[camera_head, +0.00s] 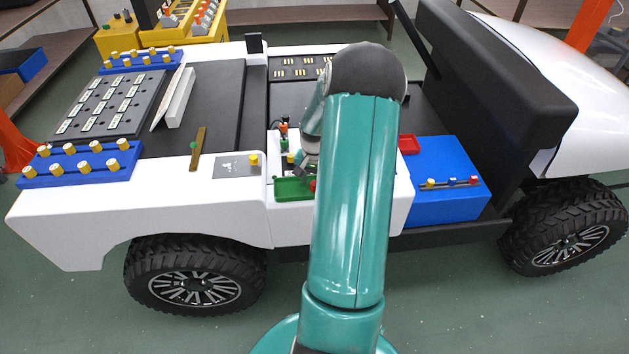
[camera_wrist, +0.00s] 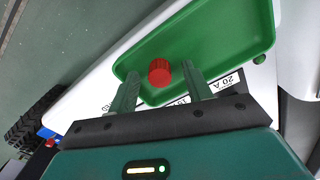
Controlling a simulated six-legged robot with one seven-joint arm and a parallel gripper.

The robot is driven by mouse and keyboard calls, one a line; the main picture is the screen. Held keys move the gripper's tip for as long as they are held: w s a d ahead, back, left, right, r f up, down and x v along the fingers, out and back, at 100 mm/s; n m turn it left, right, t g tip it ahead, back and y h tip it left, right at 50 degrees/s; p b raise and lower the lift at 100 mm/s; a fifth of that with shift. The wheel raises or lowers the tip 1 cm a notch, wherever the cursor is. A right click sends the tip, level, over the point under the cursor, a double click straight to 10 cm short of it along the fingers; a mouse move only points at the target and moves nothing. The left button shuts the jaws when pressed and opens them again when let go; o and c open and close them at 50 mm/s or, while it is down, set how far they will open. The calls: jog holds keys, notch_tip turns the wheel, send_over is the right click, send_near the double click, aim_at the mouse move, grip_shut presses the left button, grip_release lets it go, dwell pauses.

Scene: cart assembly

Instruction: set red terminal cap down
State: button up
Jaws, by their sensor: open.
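The red terminal cap (camera_wrist: 160,72) is a small ribbed red knob. In the wrist view it is over the green tray (camera_wrist: 215,42), between and just beyond my gripper's fingertips. My gripper (camera_wrist: 157,84) is open, with a finger on each side of the cap and visible gaps. In the head view the green tray (camera_head: 291,189) sits on the white cart body, and a bit of red (camera_head: 313,185) shows at its right end beside my arm. My arm hides part of the tray there. Whether the cap rests on the tray floor is hard to tell.
Blue racks with yellow-topped pegs (camera_head: 80,163) are at the left. A label marked 20 A (camera_wrist: 230,82) lies beside the green tray.

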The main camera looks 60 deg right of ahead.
aim_at(314, 183)
notch_tip(314, 183, up, 12)
jog(key=shift+r, duration=0.15)
dwell(0.3)
jog(key=w+a+r+n+t+h, duration=0.1)
jog(key=a+r+n, duration=0.1)
jog(key=a+r, duration=0.4)
jog(key=w+a+r+n, duration=0.2)
jog(key=a+r, duration=0.1)
jog(key=a, duration=0.6)
jog(key=w+a+r+n+t+h, duration=0.1)
jog(key=a+r+n, duration=0.2)
jog(key=a+r, duration=0.3)
jog(key=s+a+r+n+t+y, duration=0.1)
jog(key=s+a+n, duration=0.2)
jog(key=a, duration=0.7)
jog(key=s+a+r+n+t+y, duration=0.1)
jog(key=s+a+r+n+t, duration=0.1)
jog(key=s+a+n, duration=0.2)
jog(key=s+a, duration=0.3)
jog(key=a, duration=0.4)
jog(key=shift+s+a+r+t, duration=0.15)
jog(key=shift+s+a+t, duration=0.05)
jog(key=shift+s+t, duration=0.1)
jog(key=shift+d, duration=0.1)
